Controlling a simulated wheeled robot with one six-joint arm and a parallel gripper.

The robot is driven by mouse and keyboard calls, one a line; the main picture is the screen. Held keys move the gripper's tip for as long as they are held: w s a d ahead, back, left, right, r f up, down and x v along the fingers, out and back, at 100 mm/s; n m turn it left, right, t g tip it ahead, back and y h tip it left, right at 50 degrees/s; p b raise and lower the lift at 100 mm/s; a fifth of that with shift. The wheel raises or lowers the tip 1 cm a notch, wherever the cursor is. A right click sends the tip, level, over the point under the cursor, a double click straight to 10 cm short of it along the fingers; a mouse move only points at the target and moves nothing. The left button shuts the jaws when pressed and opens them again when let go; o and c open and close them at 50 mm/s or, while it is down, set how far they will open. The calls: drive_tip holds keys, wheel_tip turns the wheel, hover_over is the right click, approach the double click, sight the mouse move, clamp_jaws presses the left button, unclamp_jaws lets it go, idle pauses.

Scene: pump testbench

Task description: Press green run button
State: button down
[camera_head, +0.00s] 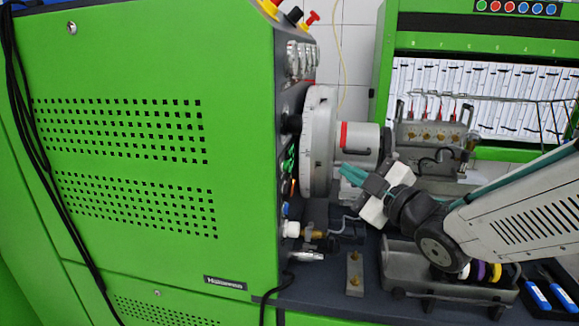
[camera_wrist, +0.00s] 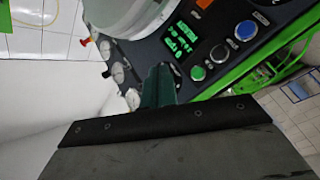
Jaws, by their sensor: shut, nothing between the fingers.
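The green run button (camera_wrist: 198,73) is a round green button on the dark control panel (camera_wrist: 222,52) in the wrist view. My gripper (camera_wrist: 158,72) is shut and empty, its teal fingers pressed together. In the wrist view its tips appear just left of the green button; whether they touch the panel cannot be told. In the head view my gripper (camera_head: 346,174) points left toward the green cabinet's side face, with a visible gap to it. The panel is seen nearly edge-on there, so the button cannot be picked out clearly.
A blue button (camera_wrist: 245,30) and a lit green display (camera_wrist: 183,38) are near the green button. Round gauges (camera_wrist: 117,72) line the panel's left. A large grey disc (camera_head: 318,140) stands behind my gripper. A grey tray (camera_head: 405,280) sits below my arm.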

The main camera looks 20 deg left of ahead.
sight(286, 166)
drive_tip(key=s+a, duration=0.2)
drive_tip(key=a, duration=0.6)
drive_tip(key=shift+a, duration=0.15)
drive_tip(key=shift+a, duration=0.15)
idle(1.8)
drive_tip(key=shift+s+a, duration=0.1)
drive_tip(key=shift+a, duration=0.15)
